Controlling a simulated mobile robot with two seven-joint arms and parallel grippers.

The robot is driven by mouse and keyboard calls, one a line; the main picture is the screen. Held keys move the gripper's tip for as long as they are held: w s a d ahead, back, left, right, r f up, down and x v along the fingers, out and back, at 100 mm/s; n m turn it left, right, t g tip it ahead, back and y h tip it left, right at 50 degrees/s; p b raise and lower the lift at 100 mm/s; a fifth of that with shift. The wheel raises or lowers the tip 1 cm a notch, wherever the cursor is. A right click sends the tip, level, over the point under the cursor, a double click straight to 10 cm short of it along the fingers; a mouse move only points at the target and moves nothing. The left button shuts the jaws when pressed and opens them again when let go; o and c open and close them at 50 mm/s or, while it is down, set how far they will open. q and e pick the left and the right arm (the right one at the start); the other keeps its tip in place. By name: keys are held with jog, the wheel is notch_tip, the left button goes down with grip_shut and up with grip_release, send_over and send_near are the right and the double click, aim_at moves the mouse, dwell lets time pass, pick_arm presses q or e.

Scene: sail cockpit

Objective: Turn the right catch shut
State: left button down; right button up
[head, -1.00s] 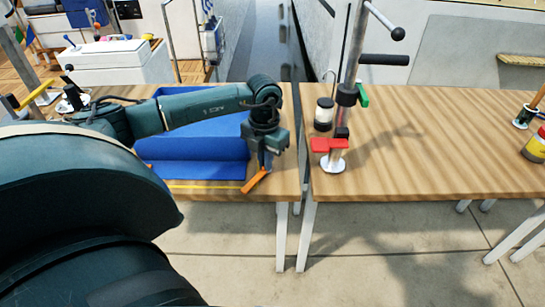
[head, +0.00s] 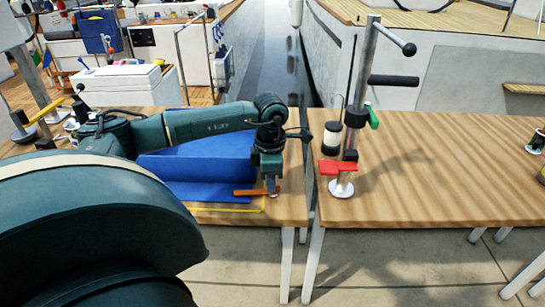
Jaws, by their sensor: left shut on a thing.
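The right catch, an orange lever (head: 250,192), sits at the front right corner of a blue folded or raised piece (head: 195,168) on the left table. The lever lies roughly level in the picture, its free end pointing left. My left gripper (head: 271,186) points down at the lever's right end and is shut on it. The fingers hide part of that end. A yellow strip (head: 225,209) runs along the front of the blue piece. My arm covers much of the left side, and I see no other catch. My right gripper is out of view.
A metal post with black handles (head: 365,85) and a red part (head: 338,167) at its foot stands on the right table (head: 440,165), close to my gripper's right. A black-and-white jar (head: 332,139) stands beside it. A gap separates the tables.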

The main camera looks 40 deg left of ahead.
pick_arm(q)
jog(key=shift+w+m, duration=0.1)
jog(key=shift+m, duration=0.6)
jog(key=c, duration=1.6)
grip_release()
notch_tip(320, 180, up, 13)
jog(key=shift+r, duration=0.1)
